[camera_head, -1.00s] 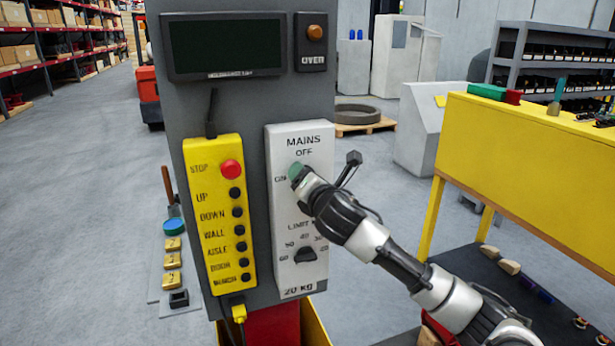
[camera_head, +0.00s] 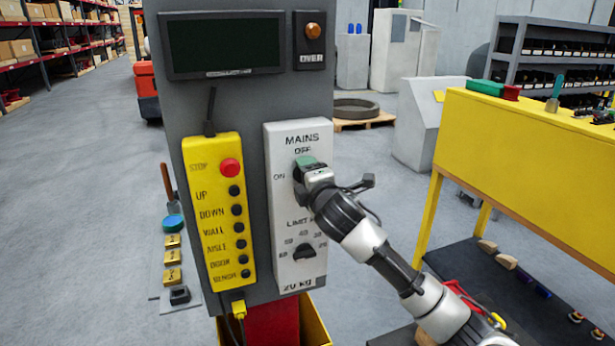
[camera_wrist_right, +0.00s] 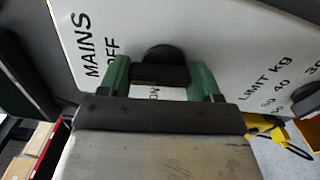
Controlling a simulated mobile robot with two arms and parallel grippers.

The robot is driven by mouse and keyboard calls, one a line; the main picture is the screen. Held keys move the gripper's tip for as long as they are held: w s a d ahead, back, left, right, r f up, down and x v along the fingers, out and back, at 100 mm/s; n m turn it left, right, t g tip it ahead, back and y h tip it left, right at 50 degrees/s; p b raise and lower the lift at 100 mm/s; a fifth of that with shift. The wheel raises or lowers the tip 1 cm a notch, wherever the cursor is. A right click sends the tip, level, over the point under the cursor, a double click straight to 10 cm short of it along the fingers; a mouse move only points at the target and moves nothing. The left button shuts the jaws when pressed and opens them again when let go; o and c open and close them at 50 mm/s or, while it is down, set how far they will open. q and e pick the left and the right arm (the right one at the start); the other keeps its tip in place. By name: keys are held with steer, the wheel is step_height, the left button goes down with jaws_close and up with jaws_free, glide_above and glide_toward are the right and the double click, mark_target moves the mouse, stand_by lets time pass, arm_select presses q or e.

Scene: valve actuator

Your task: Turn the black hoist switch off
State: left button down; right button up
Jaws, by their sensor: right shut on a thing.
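The white hoist panel (camera_head: 298,268) marked MAINS, OFF and ON is on the grey column. Its black mains switch shows in the right wrist view (camera_wrist_right: 168,58), below the OFF label as seen from the head. My right gripper (camera_head: 306,164) is at this switch, and its green fingertips also show in the right wrist view (camera_wrist_right: 160,80). They are shut on the black switch, one on either side. The ON label is partly visible beneath it in the wrist view. The gripper covers most of the switch in the head view. My left gripper is not in view.
A black limit knob (camera_head: 304,252) sits lower on the white panel. A yellow button box (camera_head: 217,245) with a red stop button (camera_head: 230,167) is to the left. A dark screen (camera_head: 224,45) is above. A yellow workbench (camera_head: 530,140) stands at the right.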

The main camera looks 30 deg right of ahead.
stand_by(0.3)
steer(key=o, duration=0.9)
steer(key=b+v, duration=0.3)
steer(key=v, duration=0.8)
steer(key=shift+d+f, duration=0.1)
steer(key=shift+w, duration=0.15)
